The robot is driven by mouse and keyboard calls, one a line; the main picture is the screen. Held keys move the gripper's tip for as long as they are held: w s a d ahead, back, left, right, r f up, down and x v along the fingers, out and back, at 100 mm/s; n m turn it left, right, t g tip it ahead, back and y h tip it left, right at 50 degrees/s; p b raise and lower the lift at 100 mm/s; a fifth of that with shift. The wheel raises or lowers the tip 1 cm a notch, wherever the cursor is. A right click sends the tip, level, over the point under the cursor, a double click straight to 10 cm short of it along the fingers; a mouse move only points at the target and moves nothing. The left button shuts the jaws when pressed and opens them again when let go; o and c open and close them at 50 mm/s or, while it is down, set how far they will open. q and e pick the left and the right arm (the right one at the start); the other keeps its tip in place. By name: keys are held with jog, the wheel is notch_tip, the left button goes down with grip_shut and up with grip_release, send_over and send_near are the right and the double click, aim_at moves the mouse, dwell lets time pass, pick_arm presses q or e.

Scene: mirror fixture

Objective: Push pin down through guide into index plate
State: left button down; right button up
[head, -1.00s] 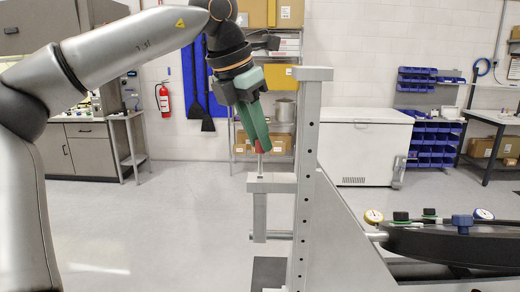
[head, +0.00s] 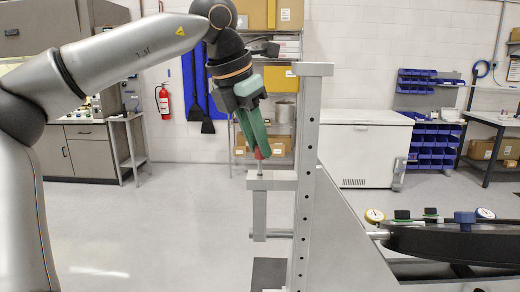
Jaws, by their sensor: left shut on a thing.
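My left gripper (head: 259,153) comes in from the left with green fingers pointing down. It is shut on the red top of the pin (head: 260,168). The pin's thin metal shank stands roughly upright below the fingers, with its lower end at the top of the guide block (head: 270,182). I cannot tell how deep it sits in the guide. The guide block is a grey arm on the left side of the upright post (head: 306,180). A grey piece (head: 259,215) hangs below it. I cannot make out the index plate for certain. My right gripper is not in view.
The tall post stands just right of the gripper. A sloping grey brace (head: 345,235) leads to a dark round fixture (head: 455,243) with gauges and a blue knob (head: 464,217) at the right. The floor left of the guide is clear. A white chest (head: 365,150) stands behind.

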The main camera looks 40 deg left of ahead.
pick_arm(q)
jog(key=shift+f+b, duration=0.95)
jog(key=shift+f, duration=0.45)
jog(key=c, duration=0.7)
grip_release()
jog(key=p+v, duration=0.1)
jog(key=v, duration=1.1)
jog(key=shift+r, duration=0.3)
jog(key=shift+s, duration=0.1)
